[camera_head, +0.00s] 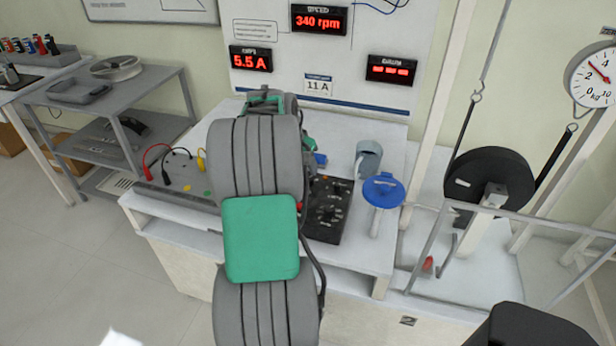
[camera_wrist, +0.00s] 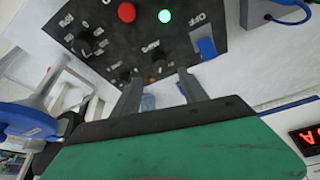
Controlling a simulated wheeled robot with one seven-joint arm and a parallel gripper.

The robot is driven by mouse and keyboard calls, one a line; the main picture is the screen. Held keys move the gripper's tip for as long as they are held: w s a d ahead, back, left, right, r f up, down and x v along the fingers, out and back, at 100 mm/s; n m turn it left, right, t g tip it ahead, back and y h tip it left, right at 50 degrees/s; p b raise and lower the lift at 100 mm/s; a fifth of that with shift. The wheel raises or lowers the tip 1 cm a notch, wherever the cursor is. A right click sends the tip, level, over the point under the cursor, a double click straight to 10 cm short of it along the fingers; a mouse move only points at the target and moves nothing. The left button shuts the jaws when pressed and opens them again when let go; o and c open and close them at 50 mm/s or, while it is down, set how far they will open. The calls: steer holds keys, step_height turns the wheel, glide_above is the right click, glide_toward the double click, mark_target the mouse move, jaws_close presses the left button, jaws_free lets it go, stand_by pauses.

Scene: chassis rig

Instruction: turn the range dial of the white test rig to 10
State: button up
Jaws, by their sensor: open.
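The white test rig (camera_head: 385,222) stands in the middle of the head view, with a dark control panel (camera_head: 340,228) on its top. In the wrist view the panel (camera_wrist: 112,22) carries a large black dial (camera_wrist: 85,44) at the left with markings around it. Smaller knobs sit nearer the fingers. The markings are too blurred to read, so I cannot tell for sure which dial is the range dial or its setting. My gripper (camera_wrist: 160,88) is open, its two fingers pointing at the panel's lower edge near a small knob. In the head view my arm hides the fingers.
The panel also has a red button (camera_wrist: 127,12), a lit green lamp (camera_wrist: 164,16) and a blue switch (camera_wrist: 207,47). A blue-topped post (camera_head: 383,190) and a grey cylinder (camera_head: 369,158) stand right of it. Displays read 340 rpm (camera_head: 319,20) and 5.5 A (camera_head: 251,60); a card reads 11 A (camera_head: 318,86).

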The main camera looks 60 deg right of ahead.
mark_target(309, 178)
steer(key=x, duration=0.7)
steer(key=shift+f+p, duration=0.3)
steer(key=shift+p, duration=0.1)
steer(key=shift+c, duration=0.3)
jaws_close()
